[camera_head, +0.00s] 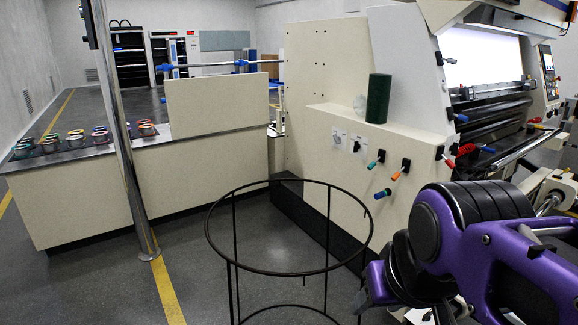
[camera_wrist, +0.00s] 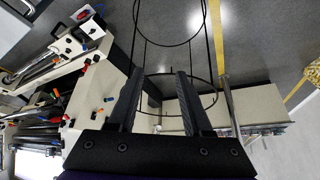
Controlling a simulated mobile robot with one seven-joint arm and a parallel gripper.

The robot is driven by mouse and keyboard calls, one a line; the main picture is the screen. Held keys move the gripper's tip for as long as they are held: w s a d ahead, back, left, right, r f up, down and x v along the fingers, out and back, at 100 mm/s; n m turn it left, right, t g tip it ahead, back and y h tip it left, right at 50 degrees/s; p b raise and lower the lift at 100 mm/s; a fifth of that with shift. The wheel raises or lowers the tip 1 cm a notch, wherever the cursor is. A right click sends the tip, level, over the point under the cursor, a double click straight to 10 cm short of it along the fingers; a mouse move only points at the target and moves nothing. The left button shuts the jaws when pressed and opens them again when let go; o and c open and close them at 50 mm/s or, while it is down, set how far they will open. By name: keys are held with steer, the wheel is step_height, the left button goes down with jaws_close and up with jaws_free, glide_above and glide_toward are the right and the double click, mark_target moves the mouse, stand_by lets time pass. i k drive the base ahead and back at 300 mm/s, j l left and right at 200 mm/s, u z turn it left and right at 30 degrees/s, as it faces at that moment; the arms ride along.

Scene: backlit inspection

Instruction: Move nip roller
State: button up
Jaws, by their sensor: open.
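The machine (camera_head: 340,150) with the bright backlit panel (camera_head: 480,58) stands at the right in the head view. Dark horizontal rollers (camera_head: 495,122) lie below that panel; I cannot tell which one is the nip roller. Several coloured lever handles are on the machine's side: a green one (camera_head: 372,165), an orange one (camera_head: 396,176), a blue one (camera_head: 382,194) and a red one (camera_head: 449,163). In the wrist view, my gripper (camera_wrist: 160,73) is open and empty, its fingers pointing toward the wire stand, apart from the machine at the left.
A black wire ring stand (camera_head: 290,272) is on the floor in front of the machine. A metal pole (camera_head: 122,150) stands at the left by a long cream counter (camera_head: 90,195). A dark green cylinder (camera_head: 378,98) stands on the machine's ledge. Floor between counter and stand is clear.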

mark_target(507, 160)
steer(key=i+j+z, duration=0.15)
steer(key=z, duration=0.25)
steer(key=i+j+z, duration=0.2)
steer(key=z, duration=0.15)
steer(key=i+j+z, duration=0.15)
steer(key=z, duration=0.25)
steer(key=i+j+z, duration=0.1)
steer(key=j+z, duration=0.25)
